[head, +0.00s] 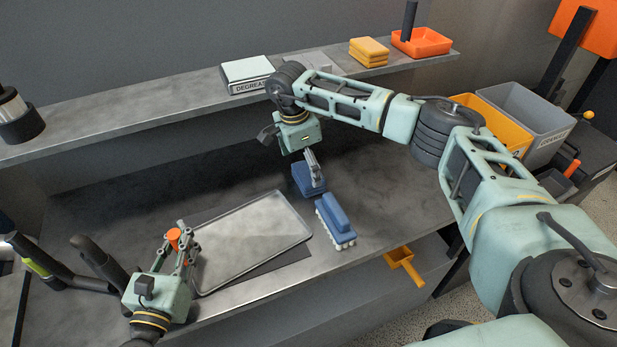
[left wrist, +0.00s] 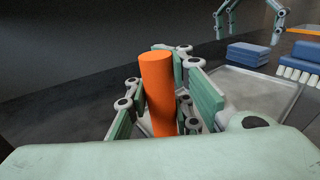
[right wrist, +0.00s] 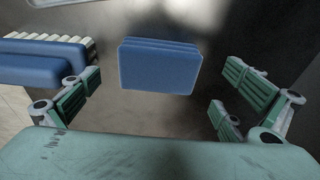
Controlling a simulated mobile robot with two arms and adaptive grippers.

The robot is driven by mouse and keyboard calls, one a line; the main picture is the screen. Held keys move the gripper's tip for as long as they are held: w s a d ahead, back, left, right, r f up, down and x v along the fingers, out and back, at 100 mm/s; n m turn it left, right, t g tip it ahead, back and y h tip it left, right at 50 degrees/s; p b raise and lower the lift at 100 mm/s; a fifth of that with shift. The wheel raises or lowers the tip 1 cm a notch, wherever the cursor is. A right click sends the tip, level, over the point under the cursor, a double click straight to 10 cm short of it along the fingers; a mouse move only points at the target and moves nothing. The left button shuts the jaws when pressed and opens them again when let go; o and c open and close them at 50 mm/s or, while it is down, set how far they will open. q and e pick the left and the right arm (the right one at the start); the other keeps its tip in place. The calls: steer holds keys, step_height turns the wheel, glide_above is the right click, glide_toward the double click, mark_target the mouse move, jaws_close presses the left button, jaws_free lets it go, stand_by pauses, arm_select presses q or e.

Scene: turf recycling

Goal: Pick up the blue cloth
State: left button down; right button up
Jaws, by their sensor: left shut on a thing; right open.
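The blue cloth (head: 308,180) is a folded stack lying on the grey bench, behind the blue brush. It shows between the open fingers in the right wrist view (right wrist: 160,66) and at the back right in the left wrist view (left wrist: 248,54). My right gripper (head: 313,160) is open and empty above the cloth, with its fingers apart on either side of it in the wrist view. My left gripper (head: 183,243) is shut on an orange cylinder (left wrist: 157,92), which stands upright between its fingers, at the left edge of the tray.
A blue brush (head: 336,222) with white bristles lies just in front of the cloth. A metal tray (head: 250,240) lies to its left. A shelf (head: 150,105) behind carries a degreaser box (head: 245,73), yellow sponges (head: 369,50) and an orange bin (head: 422,42).

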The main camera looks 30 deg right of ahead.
mark_target(309, 173)
steer(key=f, duration=0.3)
steer(key=shift+s+d, duration=0.15)
steer(key=shift+d, duration=0.25)
steer(key=c, duration=1.4)
steer(key=shift+o, duration=0.2)
steer(key=shift+r, duration=0.35)
steer(key=r, duration=0.2)
steer(key=shift+a+r, duration=0.4)
steer(key=a, duration=0.5)
steer(key=w+a, duration=0.1)
steer(key=a, duration=0.5)
steer(key=w+a, duration=0.1)
steer(key=a, duration=0.5)
steer(key=shift+a, duration=0.1)
